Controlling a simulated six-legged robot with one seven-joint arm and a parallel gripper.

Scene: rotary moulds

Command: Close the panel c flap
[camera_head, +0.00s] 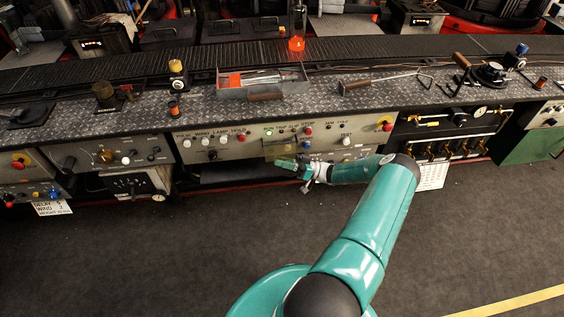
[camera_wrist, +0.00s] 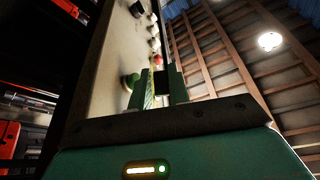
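The middle control panel (camera_head: 225,148) has a row of knobs, lamps and a red button. I cannot read a letter c on it. A small yellowish piece (camera_head: 281,147) on its lower middle may be the flap; its hinge and angle are unclear. My gripper (camera_head: 284,163) is at the panel's lower edge, just below this piece. In the wrist view, my gripper's fingers (camera_wrist: 162,88) stand apart, with the panel face (camera_wrist: 108,65) beside them on the left. A thin yellowish strip (camera_wrist: 151,85) shows by the left finger; whether it touches is unclear. I see nothing clearly gripped.
An open bay with pipes (camera_head: 455,125) is right of the panel. A grey tray (camera_head: 245,91) with tools and a hammer-like tool (camera_head: 375,83) lie on the metal counter. The floor (camera_head: 160,255) in front is clear.

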